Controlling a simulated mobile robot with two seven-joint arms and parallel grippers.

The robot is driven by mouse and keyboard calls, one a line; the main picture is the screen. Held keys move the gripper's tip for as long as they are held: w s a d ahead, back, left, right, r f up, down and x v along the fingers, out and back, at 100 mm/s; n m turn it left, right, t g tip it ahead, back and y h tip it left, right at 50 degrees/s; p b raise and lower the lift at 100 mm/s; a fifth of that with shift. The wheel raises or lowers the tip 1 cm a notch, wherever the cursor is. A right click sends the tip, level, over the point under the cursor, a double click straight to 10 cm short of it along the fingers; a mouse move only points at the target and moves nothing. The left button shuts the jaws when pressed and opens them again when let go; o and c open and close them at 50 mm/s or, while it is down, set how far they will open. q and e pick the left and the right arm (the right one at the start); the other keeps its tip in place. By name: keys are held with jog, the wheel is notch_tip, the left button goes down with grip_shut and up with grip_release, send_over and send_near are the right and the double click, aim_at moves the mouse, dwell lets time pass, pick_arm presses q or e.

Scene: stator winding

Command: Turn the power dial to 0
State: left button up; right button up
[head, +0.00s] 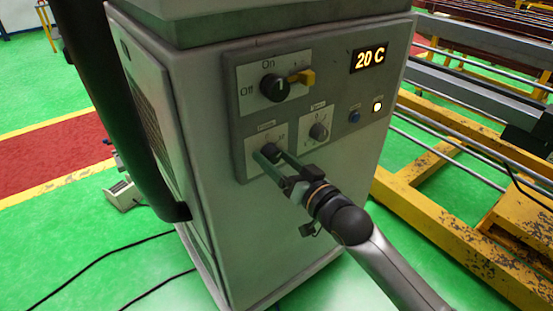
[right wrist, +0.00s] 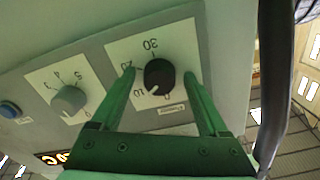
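The power dial (head: 271,151) is a black round knob on the lower left plate of the machine's control panel. In the right wrist view the dial (right wrist: 159,78) sits on a white plate marked 0, 10, 20 and 30, seen upside down. Its white pointer mark faces close to the 10. My right gripper (head: 270,156) is at this dial. In the right wrist view its two green fingers (right wrist: 159,74) are apart, one on each side of the knob, with visible gaps. My left gripper is not in view.
A grey dial (head: 319,131) is close on the right. Above are the On/Off switch (head: 274,87) with a yellow handle and a display (head: 370,56) reading 20 C. A blue button (head: 354,116) and a lit button (head: 377,106) are further right. Yellow frames (head: 450,225) stand at right.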

jog(key=c, duration=0.7)
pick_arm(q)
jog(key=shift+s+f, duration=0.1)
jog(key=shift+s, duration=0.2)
pick_arm(e)
grip_shut()
jog(key=shift+r+n+p, duration=0.1)
jog(key=shift+n+p, duration=0.7)
jog(key=shift+n, duration=0.1)
jog(key=shift+n+p, duration=0.3)
jog(key=shift+n, duration=0.1)
jog(key=shift+n+p, duration=0.55)
jog(key=shift+n, duration=0.35)
jog(key=n+p, duration=0.2)
jog(key=n, duration=0.2)
jog(key=shift+d, duration=0.1)
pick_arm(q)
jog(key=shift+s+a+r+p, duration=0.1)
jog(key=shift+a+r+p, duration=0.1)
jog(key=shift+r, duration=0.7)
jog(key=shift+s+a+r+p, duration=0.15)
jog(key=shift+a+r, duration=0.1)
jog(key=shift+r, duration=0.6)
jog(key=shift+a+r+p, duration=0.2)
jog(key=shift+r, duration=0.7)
pick_arm(e)
jog(key=shift+n, duration=1.7)
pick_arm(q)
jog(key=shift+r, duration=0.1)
